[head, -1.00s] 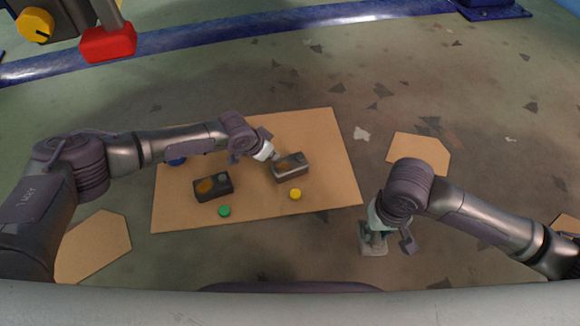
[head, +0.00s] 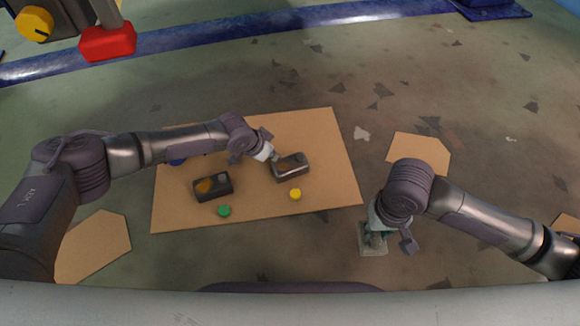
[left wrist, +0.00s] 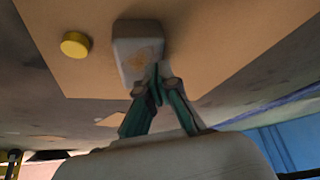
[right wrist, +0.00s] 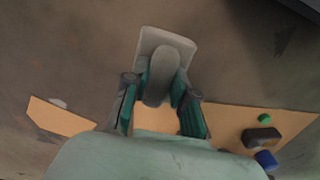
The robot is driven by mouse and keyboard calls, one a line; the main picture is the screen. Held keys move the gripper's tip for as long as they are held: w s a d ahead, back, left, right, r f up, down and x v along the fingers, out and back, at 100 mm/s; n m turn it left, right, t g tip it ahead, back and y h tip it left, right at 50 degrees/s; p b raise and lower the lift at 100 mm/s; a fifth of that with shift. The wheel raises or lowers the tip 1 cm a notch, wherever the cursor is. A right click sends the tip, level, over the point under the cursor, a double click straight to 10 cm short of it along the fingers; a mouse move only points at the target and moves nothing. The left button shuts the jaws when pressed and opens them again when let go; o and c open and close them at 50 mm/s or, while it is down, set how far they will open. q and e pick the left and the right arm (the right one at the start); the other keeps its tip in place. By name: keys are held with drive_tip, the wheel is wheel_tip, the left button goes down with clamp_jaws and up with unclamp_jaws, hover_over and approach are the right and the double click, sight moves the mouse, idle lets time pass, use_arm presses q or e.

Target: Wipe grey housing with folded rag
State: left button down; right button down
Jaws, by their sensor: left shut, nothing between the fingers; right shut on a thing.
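Two dark grey housings lie on the cardboard sheet: the left housing (head: 213,190) and the right housing (head: 291,170), both with brownish-orange patches on top. My left gripper (head: 271,157) is shut and empty at the upper left end of the right housing. In the left wrist view its closed tips (left wrist: 158,82) overlap the end of that housing (left wrist: 137,38); contact is unclear. The pad is off the sheet's right side in the head view (head: 373,247).
The cardboard sheet (head: 325,140) carries a green cap (head: 224,210), a yellow cap (head: 295,194) and a blue cap (head: 176,161) partly behind my left arm. Smaller cardboard pieces (head: 420,150) (head: 95,245) lie beside it. A blue rail (head: 230,36) crosses the back.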

use_arm(q)
drive_tip(key=shift+f+b, duration=0.65)
drive_tip(key=shift+f, duration=0.5)
use_arm(e)
drive_tip(key=shift+f, duration=0.7)
use_arm(q)
drive_tip(key=shift+r, duration=0.15)
use_arm(e)
drive_tip(key=shift+r, duration=0.1)
